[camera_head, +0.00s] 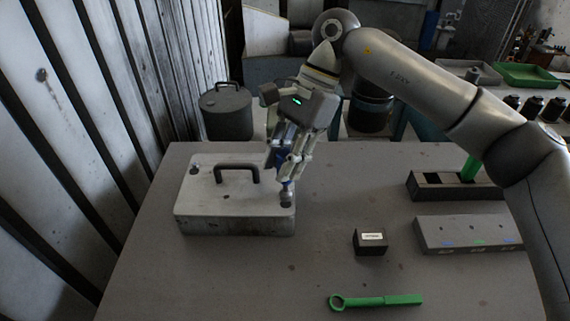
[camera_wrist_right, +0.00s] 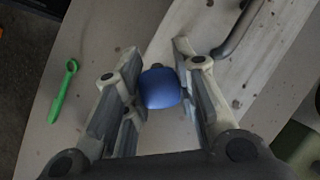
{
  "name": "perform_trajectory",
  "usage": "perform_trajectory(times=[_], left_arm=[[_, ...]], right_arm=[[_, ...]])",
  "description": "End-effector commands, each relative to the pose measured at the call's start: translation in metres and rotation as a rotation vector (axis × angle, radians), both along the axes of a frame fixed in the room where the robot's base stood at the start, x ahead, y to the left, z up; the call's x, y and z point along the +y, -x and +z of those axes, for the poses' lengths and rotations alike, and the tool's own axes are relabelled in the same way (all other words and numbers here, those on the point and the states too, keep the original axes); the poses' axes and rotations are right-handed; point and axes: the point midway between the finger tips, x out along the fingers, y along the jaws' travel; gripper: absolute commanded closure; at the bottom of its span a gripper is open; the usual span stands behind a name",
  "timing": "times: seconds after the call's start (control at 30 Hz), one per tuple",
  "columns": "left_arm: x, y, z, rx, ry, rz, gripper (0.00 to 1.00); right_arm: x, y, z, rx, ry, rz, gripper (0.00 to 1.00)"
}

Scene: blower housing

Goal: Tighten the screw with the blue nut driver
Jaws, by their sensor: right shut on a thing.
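My right gripper (camera_head: 288,160) points down over the front right corner of the grey blower housing (camera_head: 205,205). It is shut on the blue nut driver (camera_head: 283,188), which stands roughly upright with its lower end at a dark screw (camera_head: 286,201) on that corner. I cannot tell whether the tip is fully seated. In the right wrist view the driver's rounded blue handle (camera_wrist_right: 160,88) sits between the two fingers (camera_wrist_right: 160,95) and hides the shaft and screw. Another dark screw (camera_head: 194,170) is at the housing's back left corner. My left gripper is not in view.
A black handle (camera_head: 236,168) rises from the housing lid. A small black labelled box (camera_head: 370,241), a green ring wrench (camera_head: 376,301), a grey block (camera_head: 467,234) and a dark holder (camera_head: 425,186) with a green tool lie on the right. The table's front left is clear.

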Motion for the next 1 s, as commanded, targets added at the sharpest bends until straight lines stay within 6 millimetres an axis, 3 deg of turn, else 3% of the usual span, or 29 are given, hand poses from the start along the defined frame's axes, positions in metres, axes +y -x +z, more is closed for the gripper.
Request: perform_trajectory(times=[0.03,0.07,0.27,1.0], left_arm=[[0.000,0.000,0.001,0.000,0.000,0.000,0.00],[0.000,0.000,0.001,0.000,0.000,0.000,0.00],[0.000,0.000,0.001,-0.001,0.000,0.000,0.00],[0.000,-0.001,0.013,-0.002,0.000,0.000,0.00]], right_arm=[[0.000,0.000,0.001,0.000,0.000,0.001,1.00],[0.000,0.000,0.001,0.000,0.000,0.001,0.77],[0.000,0.000,0.001,-0.001,0.001,0.002,1.00],[0.000,0.000,0.024,0.000,0.001,0.003,1.00]])
